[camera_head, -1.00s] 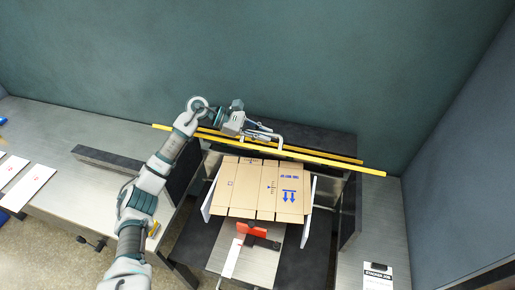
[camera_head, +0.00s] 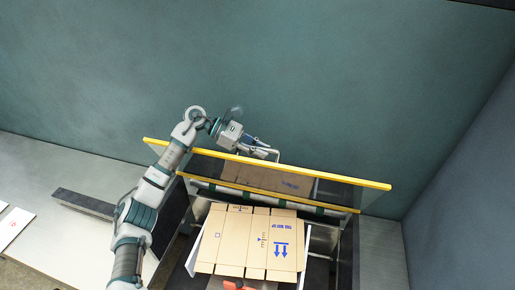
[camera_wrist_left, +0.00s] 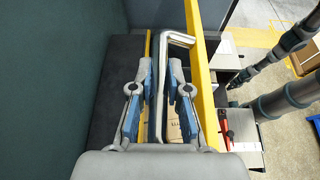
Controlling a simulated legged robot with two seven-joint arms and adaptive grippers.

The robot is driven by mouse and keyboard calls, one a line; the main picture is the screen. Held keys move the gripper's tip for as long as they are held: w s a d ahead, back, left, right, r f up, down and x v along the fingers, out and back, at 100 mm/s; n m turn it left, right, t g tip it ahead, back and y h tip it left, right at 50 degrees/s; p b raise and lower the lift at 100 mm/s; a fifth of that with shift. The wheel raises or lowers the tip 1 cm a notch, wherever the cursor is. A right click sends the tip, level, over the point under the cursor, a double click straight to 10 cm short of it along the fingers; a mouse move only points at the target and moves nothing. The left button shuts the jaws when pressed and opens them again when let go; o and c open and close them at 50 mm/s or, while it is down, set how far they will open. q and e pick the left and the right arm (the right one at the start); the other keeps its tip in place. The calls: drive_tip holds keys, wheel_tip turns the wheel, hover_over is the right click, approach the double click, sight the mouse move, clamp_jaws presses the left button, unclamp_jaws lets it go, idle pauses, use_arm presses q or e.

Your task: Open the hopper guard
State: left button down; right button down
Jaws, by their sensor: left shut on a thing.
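The hopper guard (camera_head: 330,189) is a clear panel with yellow edge bars, spanning the machine behind the cardboard. It stands tilted, its upper yellow bar well apart from the lower one. A pale metal handle (camera_head: 279,156) sits on the upper bar; it also shows in the left wrist view (camera_wrist_left: 180,38) beside a yellow bar. My left gripper (camera_head: 266,150) reaches over from the left and is shut on the handle. In the left wrist view its blue-grey fingers (camera_wrist_left: 159,75) lie on both sides of the handle's bar. My right gripper is not in view.
Flat cardboard blanks (camera_head: 250,240) with blue print lie in front of the guard between white side plates. A red part (camera_head: 238,284) shows at the bottom edge. A grey table (camera_head: 50,165) extends left. The teal wall (camera_head: 330,80) stands behind.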

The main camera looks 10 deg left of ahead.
use_arm(q)
drive_tip(key=shift+d, duration=0.1)
drive_tip(key=c, duration=1.3)
unclamp_jaws()
drive_tip(key=shift+r, duration=0.1)
drive_tip(key=shift+o, duration=0.8)
drive_tip(key=shift+s+d, duration=0.1)
drive_tip(key=shift+d, duration=0.2)
drive_tip(key=v, duration=1.2)
drive_tip(key=shift+d, duration=0.1)
